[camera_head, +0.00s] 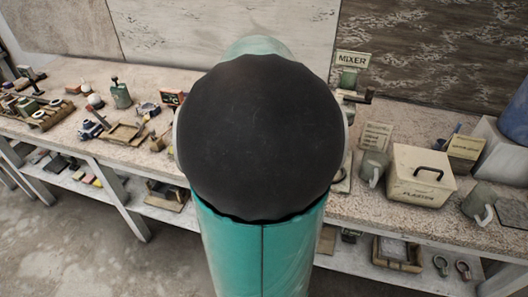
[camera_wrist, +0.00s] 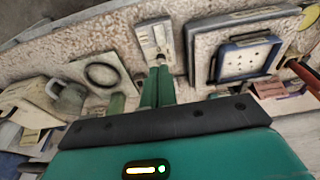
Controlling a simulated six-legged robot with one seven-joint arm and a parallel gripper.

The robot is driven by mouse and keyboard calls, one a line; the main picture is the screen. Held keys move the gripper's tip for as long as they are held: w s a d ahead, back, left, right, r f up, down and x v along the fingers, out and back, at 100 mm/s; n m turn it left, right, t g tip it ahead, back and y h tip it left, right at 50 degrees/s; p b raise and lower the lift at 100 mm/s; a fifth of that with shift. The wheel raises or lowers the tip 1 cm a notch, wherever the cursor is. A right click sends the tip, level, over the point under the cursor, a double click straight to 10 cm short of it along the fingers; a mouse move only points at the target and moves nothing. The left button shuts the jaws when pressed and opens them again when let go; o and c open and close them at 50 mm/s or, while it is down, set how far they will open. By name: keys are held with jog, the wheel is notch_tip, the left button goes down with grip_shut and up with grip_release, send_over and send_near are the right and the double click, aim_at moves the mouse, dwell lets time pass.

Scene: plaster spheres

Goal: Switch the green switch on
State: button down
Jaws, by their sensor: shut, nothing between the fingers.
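In the wrist view, a pale upright plate (camera_wrist: 156,38) with a narrow slot or lever on its face stands just beyond my fingertips. It looks like a switch plate, but I cannot tell a green colour on it or its setting. My gripper (camera_wrist: 159,70) shows there with its green fingers side by side, shut and empty, their tips at the plate's lower edge. I cannot tell whether they touch it. In the head view my arm's dark and teal link hides the middle of the bench, the gripper and the plate.
A framed blue-edged panel (camera_wrist: 246,58) lies right of the plate; a ring on a pale sheet (camera_wrist: 103,74) and a grey mug (camera_wrist: 68,97) lie left.

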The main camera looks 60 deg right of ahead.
jog(key=d+f, duration=0.1)
jog(key=f, duration=0.7)
jog(key=d+f, duration=0.1)
jog(key=f, duration=0.4)
jog(key=shift+w+d, duration=0.2)
jog(key=shift+d, duration=0.1)
